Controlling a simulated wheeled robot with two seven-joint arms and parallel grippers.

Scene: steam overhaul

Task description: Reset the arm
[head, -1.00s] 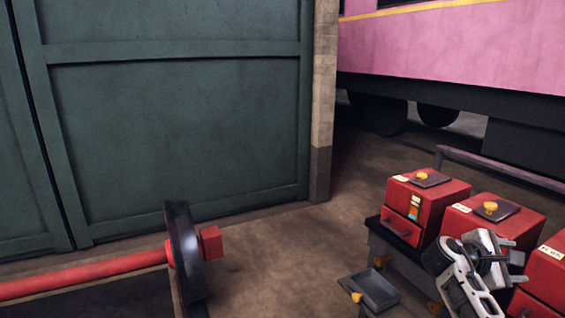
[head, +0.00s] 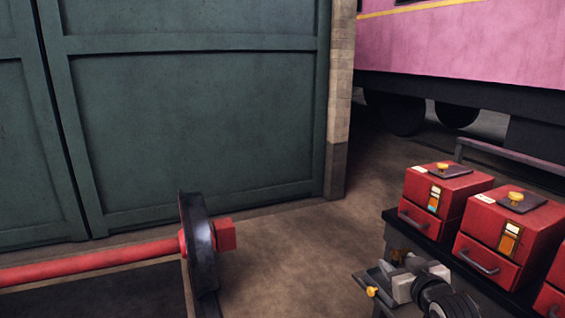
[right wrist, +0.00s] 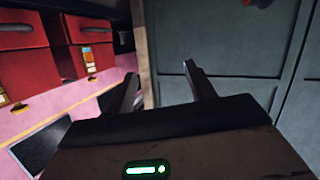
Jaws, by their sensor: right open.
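My right gripper (head: 386,272) is at the lower right of the head view, beside the front of the bench with the red boxes and apart from them. In the right wrist view its two fingers (right wrist: 162,82) stand wide apart with nothing between them. My left gripper is not in view. A small dark tray with a yellow knob (head: 372,291) shows partly behind the right gripper; most of it is hidden.
Red drawer boxes (head: 452,205) with yellow-knobbed lids stand on a dark bench (head: 420,232) at right. A red axle (head: 90,262) with a dark wheel (head: 200,250) lies at left. Bare floor (head: 290,250) lies between. Green doors (head: 190,130) and a pink carriage (head: 470,45) stand behind.

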